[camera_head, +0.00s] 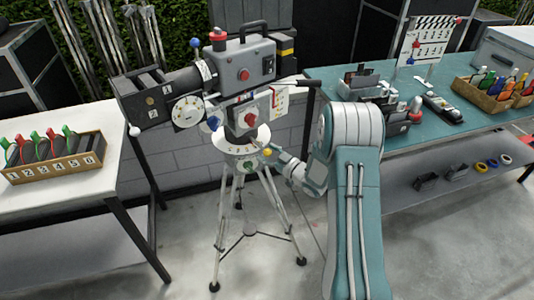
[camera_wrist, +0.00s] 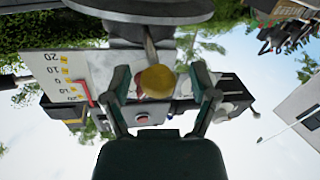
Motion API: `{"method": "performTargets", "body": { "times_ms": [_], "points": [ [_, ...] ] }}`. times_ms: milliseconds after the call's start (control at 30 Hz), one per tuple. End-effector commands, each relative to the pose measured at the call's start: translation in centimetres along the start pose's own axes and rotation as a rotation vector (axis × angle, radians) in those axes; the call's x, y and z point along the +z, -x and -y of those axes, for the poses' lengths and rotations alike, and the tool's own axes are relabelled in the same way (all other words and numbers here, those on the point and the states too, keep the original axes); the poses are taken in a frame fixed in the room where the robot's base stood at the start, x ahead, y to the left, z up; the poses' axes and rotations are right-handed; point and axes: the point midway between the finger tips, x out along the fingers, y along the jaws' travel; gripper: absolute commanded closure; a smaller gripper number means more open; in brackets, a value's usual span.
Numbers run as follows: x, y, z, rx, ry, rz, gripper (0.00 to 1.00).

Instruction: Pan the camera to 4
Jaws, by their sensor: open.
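A film camera (camera_head: 243,72) stands on a white tripod (camera_head: 221,222) in the middle of the head view. A pale round disc (camera_head: 236,146) with small dark marks, too small to read, sits under the camera. A yellow knob (camera_head: 267,153) sticks out at the disc's right side. My gripper (camera_head: 275,157) reaches in from the right beside this knob. In the wrist view my gripper (camera_wrist: 162,82) is open, with the yellow knob (camera_wrist: 157,80) on a thin rod between its fingers. I cannot tell whether the fingers touch it.
A white table (camera_head: 110,150) with a numbered tray (camera_head: 55,168) is at left. A teal bench (camera_head: 440,85) with tools, bottles and a clapperboard (camera_head: 428,42) is at right. A plate with a scale and red pointer (camera_wrist: 75,80) shows in the wrist view. The tripod legs spread over the floor.

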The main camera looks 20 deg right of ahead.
Motion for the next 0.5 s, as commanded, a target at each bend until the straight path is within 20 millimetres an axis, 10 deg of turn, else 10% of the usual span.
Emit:
{"method": "performTargets", "body": {
  "times_ms": [500],
  "points": [
    [0.1, 7.3, -0.1, 0.005, -0.002, 0.003, 0.24]
  ]
}}
